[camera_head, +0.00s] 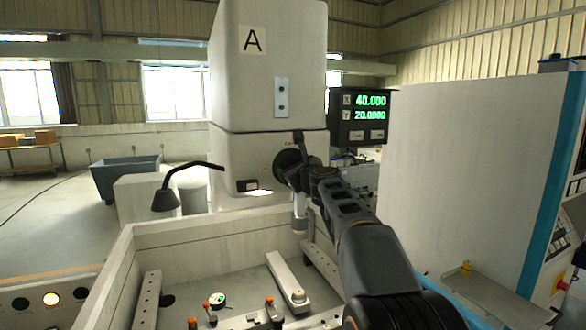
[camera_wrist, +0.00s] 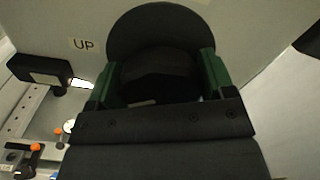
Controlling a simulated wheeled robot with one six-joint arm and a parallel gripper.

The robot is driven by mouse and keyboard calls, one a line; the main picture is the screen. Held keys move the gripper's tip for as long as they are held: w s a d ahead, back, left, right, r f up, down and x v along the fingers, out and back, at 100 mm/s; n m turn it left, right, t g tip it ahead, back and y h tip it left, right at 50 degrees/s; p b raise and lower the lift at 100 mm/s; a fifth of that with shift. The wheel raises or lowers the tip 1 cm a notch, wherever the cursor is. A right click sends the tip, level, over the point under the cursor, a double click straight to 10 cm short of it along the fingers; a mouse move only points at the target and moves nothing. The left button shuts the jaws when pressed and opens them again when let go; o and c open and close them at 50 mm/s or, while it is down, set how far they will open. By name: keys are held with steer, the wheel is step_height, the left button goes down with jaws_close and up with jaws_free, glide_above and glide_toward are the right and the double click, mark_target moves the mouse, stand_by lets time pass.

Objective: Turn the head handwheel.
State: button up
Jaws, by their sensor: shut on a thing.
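The head handwheel (camera_head: 288,164) is a dark round wheel on the front of the pale machine head (camera_head: 267,80) marked A. In the wrist view the handwheel (camera_wrist: 160,30) fills the upper middle as a black disc with a dark hub. My gripper (camera_head: 303,168) reaches it from the lower right. In the wrist view my gripper (camera_wrist: 160,78) has its two green-lined fingers on either side of the hub and is shut on it. A label reading UP (camera_wrist: 85,45) is to the left of the wheel. The hub's far side is hidden.
A black lamp (camera_head: 165,198) on a bent arm is left of the wheel. Below is the work tank (camera_head: 180,236) with clamps and bars. A tall white cabinet (camera_head: 470,170) stands at right.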

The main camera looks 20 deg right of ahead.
steer(key=m+p, duration=0.1)
steer(key=m, duration=0.2)
steer(key=shift+d+m+p, duration=0.1)
steer(key=shift+m+p, duration=0.45)
steer(key=shift+m, duration=1.25)
steer(key=o, duration=0.9)
steer(key=shift+s, duration=0.1)
steer(key=s+b, duration=0.2)
steer(key=s, duration=1.1)
steer(key=shift+s+b, duration=0.3)
steer(key=shift+s, duration=0.05)
